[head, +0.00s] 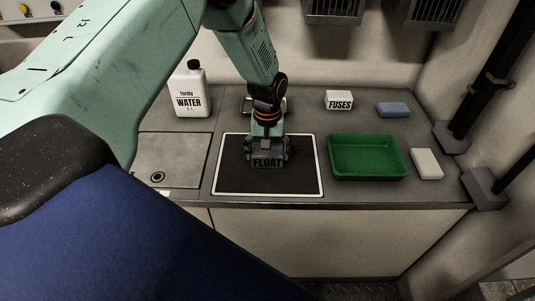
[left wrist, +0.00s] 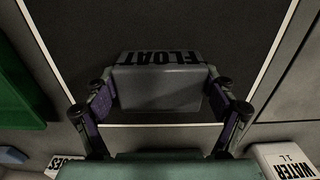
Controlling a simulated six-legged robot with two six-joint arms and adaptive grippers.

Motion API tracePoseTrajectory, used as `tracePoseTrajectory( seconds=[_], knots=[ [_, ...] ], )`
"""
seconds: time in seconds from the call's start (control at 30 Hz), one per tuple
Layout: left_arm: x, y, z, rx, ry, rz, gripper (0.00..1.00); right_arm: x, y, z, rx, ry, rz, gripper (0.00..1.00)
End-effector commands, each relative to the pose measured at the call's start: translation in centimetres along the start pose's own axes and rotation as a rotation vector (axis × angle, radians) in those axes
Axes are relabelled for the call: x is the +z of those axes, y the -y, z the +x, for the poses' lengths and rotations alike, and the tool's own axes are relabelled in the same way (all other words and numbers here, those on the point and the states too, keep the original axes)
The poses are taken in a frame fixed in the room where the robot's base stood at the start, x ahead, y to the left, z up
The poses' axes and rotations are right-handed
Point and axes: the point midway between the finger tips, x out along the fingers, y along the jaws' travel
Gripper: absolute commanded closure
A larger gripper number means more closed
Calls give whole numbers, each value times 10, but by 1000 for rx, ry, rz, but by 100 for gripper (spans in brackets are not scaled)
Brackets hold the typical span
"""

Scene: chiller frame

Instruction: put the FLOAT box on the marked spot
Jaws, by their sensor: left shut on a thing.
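The grey FLOAT box (head: 267,162) is between the fingers of my left gripper (head: 267,153), which is shut on it. Its dark lettering faces the head camera. The marked spot is a dark rectangle with a white outline (head: 232,180) on the counter. In the head view the box appears inside the outline, toward the far side. In the left wrist view the box (left wrist: 160,88) sits between both fingers, with the dark spot (left wrist: 150,25) around it. I cannot tell whether it touches the surface. My right gripper is not in view.
A white WATER bottle (head: 191,92) stands left of the spot, behind a flat hatch (head: 172,160). A green tray (head: 335,170) is close on the right. A FUSES box (head: 339,100), a blue block (head: 393,109) and a white block (head: 427,164) lie beyond it.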

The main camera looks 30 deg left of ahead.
Motion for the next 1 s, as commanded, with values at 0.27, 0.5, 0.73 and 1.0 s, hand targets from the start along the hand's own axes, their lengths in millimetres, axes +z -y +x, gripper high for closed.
tracePoseTrajectory(
  seconds=[0.27, 0.5, 0.73, 1.0],
  knots=[
    [-1, 0, 0, 1, -3, 0, 52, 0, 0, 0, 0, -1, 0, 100],
    [-1, 0, 2, 1, -2, 0, 6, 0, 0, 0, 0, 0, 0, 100],
    [-1, 0, 2, 1, -2, 0, 0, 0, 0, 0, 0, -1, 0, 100],
    [-1, 0, -4, 2, -2, -1, 0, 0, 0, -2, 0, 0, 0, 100]
  ],
)
